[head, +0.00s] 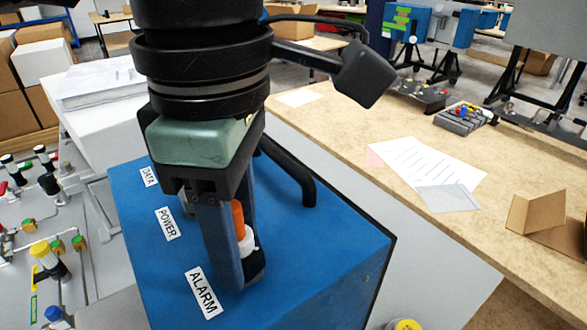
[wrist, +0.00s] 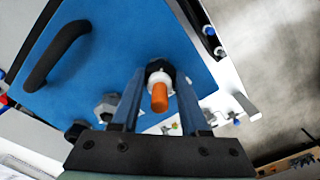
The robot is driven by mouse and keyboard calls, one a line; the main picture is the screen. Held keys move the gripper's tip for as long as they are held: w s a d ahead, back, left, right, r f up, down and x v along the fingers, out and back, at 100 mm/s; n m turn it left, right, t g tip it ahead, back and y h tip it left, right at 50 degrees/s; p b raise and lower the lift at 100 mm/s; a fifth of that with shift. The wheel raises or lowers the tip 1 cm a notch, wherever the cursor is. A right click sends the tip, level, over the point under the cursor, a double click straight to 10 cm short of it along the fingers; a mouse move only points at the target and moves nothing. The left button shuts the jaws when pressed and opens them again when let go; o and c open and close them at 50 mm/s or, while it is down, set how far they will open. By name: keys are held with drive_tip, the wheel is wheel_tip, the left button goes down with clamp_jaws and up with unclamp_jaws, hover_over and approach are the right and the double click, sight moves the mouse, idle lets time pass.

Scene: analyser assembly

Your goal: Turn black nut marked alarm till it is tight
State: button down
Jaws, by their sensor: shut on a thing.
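The black nut (wrist: 162,64) marked alarm sits on the blue top of the analyser, beside the ALARM label (head: 203,292). A white collar (head: 246,240) and an orange plug (head: 238,216) rise from the middle of the nut; the orange plug also shows in the wrist view (wrist: 159,98). My gripper (head: 245,276) points down from above, with one finger on each side of the nut. It is shut on the nut. In the head view the fingers hide most of the nut, so its seating against the panel cannot be told.
A grey fitting (wrist: 107,103) and a dark fitting (wrist: 75,130) stand in line with the nut, near the POWER (head: 167,224) and DATA (head: 149,177) labels. A black handle (head: 290,172) rises behind my gripper. A bench (head: 335,128) with papers stands at right.

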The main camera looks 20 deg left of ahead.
drive_tip(key=m+p, duration=0.1)
drive_tip(key=m, duration=0.2)
drive_tip(key=shift+m, duration=0.3)
drive_tip(key=m, duration=0.4)
drive_tip(key=shift+p, duration=0.3)
drive_tip(key=c, duration=0.6)
unclamp_jaws()
wheel_tip(320, 180, up, 10)
drive_tip(key=p, duration=0.8)
